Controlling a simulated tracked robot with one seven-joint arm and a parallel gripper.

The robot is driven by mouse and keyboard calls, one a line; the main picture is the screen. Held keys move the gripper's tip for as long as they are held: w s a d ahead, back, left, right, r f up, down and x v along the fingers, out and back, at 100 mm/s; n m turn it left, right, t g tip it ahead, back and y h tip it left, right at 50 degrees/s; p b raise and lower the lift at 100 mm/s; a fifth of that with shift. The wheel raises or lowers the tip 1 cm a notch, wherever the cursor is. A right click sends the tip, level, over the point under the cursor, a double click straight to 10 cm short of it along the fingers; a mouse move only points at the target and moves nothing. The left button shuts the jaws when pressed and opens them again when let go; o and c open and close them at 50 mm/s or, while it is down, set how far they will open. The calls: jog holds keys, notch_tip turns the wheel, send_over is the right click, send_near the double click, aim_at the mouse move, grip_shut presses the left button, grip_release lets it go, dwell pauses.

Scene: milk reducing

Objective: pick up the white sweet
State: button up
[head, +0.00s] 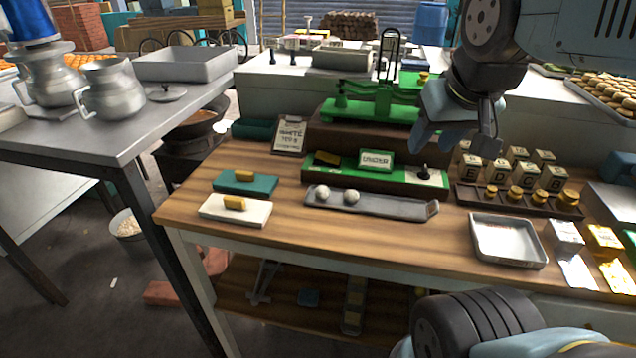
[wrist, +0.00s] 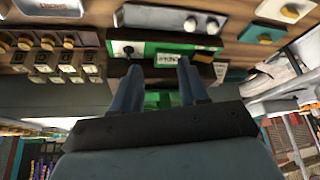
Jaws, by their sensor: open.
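Two pale round white sweets (head: 322,192) (head: 351,197) lie side by side at the left end of a long grey metal tray (head: 390,206) on the wooden table. I cannot tell them apart by colour. They also show near the top of the wrist view (wrist: 189,24) (wrist: 212,27), on the tray (wrist: 150,17). My gripper (head: 455,142) is open and empty, in the air above the table, up and right of the sweets in the head view. In the wrist view, its two blue-grey fingers (wrist: 157,68) are spread, with the sweets beyond and to their right.
Behind the tray stands a green stand with a sign (head: 376,160) and a green balance scale (head: 375,105). Lettered blocks and brass weights (head: 515,193) stand at right, near a square white tray (head: 508,241). Teal (head: 246,183) and white (head: 235,211) blocks with yellow pieces sit left.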

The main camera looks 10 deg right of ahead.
jog(key=n+h, duration=1.2)
jog(key=n, duration=1.1)
send_near(318, 190)
jog(key=v, duration=0.3)
jog(key=shift+a+r, duration=0.1)
jog(key=shift+a, duration=0.4)
jog(key=shift+w+d+f, duration=0.2)
jog(key=shift+d+f, duration=0.1)
jog(key=x, duration=1.2)
jog(key=shift+d+r, duration=0.1)
jog(key=shift+d, duration=0.4)
jog(key=c, duration=0.7)
